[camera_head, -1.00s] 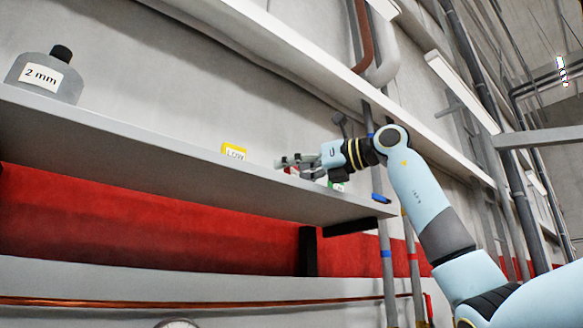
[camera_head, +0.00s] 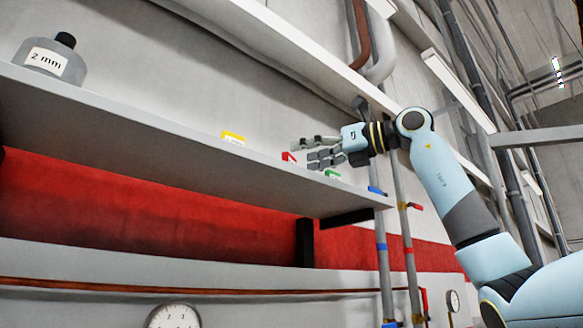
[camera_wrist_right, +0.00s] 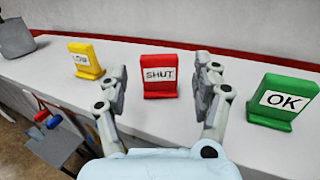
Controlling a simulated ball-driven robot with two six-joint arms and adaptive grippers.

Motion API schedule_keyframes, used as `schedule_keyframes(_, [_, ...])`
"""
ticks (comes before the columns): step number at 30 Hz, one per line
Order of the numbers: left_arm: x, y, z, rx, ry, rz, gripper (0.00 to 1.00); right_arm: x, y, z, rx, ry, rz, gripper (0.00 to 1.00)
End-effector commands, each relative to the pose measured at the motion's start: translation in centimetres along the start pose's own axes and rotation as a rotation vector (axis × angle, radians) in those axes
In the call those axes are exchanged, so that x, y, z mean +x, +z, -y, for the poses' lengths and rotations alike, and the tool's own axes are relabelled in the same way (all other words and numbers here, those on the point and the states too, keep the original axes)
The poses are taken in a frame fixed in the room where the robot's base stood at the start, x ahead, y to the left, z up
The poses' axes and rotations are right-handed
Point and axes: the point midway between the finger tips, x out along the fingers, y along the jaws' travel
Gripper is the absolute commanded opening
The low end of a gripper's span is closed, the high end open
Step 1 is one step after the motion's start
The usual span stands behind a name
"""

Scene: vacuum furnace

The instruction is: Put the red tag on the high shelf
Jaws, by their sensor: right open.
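The red tag (camera_wrist_right: 159,76), marked "SHUT", stands upright on the shelf, between and just beyond the open fingers of my right gripper (camera_wrist_right: 162,92) in the wrist view. The fingers look apart from it. In the head view the red tag (camera_head: 289,157) shows only in part above the shelf edge, just left of the right gripper (camera_head: 305,153). The high shelf (camera_head: 150,136) runs across the head view and its top (camera_wrist_right: 145,110) shows in the wrist view. My left gripper is not in view.
A yellow tag (camera_wrist_right: 85,59) stands left of the red one, and a green "OK" tag (camera_wrist_right: 283,100) stands close on the right. A grey "2 mm" bottle (camera_head: 52,58) stands at the shelf's far left. Vertical pipes (camera_head: 383,255) pass near the shelf's right end.

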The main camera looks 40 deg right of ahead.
Motion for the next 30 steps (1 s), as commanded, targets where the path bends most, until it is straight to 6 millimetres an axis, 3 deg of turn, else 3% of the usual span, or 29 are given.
schedule_keyframes(1, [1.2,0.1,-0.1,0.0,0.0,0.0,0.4,-1.3,-0.6,0.1,-0.004,-0.006,0.001,0.66])
schedule_keyframes(6, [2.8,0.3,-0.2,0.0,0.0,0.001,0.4,-4.7,-0.4,0.1,-0.002,-0.004,0.001,0.66])
schedule_keyframes(11, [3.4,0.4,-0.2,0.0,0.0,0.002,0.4,-6.6,-0.2,0.1,-0.001,-0.003,0.0,0.66])
schedule_keyframes(30, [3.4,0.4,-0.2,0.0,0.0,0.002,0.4,-7.1,0.0,0.0,0.0,0.0,0.0,0.66])
